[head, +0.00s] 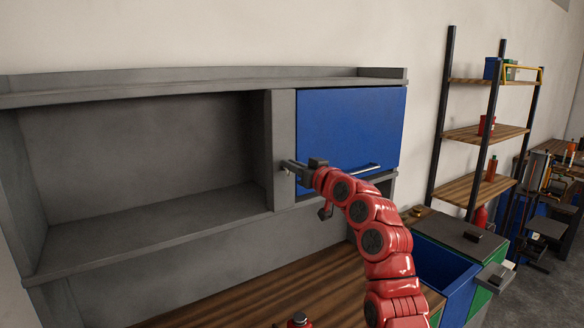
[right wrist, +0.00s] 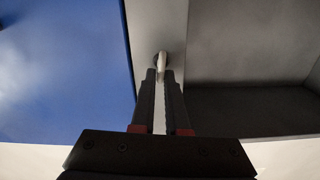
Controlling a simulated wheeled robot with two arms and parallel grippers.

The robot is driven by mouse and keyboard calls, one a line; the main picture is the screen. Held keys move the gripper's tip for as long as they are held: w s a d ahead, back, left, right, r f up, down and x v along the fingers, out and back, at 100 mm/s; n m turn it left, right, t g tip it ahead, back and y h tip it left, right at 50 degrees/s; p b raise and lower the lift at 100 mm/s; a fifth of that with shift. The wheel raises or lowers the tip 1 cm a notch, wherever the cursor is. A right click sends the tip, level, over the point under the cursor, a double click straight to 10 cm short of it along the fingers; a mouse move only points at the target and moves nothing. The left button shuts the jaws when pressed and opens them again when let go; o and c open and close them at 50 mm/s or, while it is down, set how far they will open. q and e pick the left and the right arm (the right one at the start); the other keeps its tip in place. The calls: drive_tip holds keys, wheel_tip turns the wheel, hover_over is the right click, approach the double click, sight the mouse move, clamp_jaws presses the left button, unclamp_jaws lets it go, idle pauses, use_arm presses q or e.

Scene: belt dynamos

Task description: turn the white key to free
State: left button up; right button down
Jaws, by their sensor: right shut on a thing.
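The white key (right wrist: 161,61) shows in the right wrist view at the tips of my right gripper (right wrist: 161,75). It stands out from a round fitting on the grey post beside the blue door. My right gripper is shut on it, with the fingers along its two sides. In the head view my right gripper (head: 293,168) reaches the grey post (head: 282,110) left of the blue door (head: 350,125), and its jaws and wrist hide the key there. How far the key is turned cannot be told. My left gripper is not in view.
The blue door is closed and has a bar handle (head: 360,170) low down. Left of the post is an empty open grey compartment (head: 140,140). A wooden worktop (head: 260,300) lies below. Blue and green drawers (head: 445,275) and a shelf rack (head: 485,133) stand at right.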

drive_tip(key=shift+w+d+f+m, duration=0.1)
drive_tip(key=shift+d+f+m, duration=0.15)
drive_tip(key=shift+m, duration=2.55)
drive_tip(key=shift+w+d+f+m, duration=0.15)
drive_tip(key=shift+f+m, duration=0.1)
drive_tip(key=shift+m, duration=2.55)
drive_tip(key=shift+w+d+f+m, duration=0.1)
drive_tip(key=shift+d+f+m, duration=0.15)
drive_tip(key=shift+m, duration=2.55)
drive_tip(key=c, duration=0.9)
unclamp_jaws()
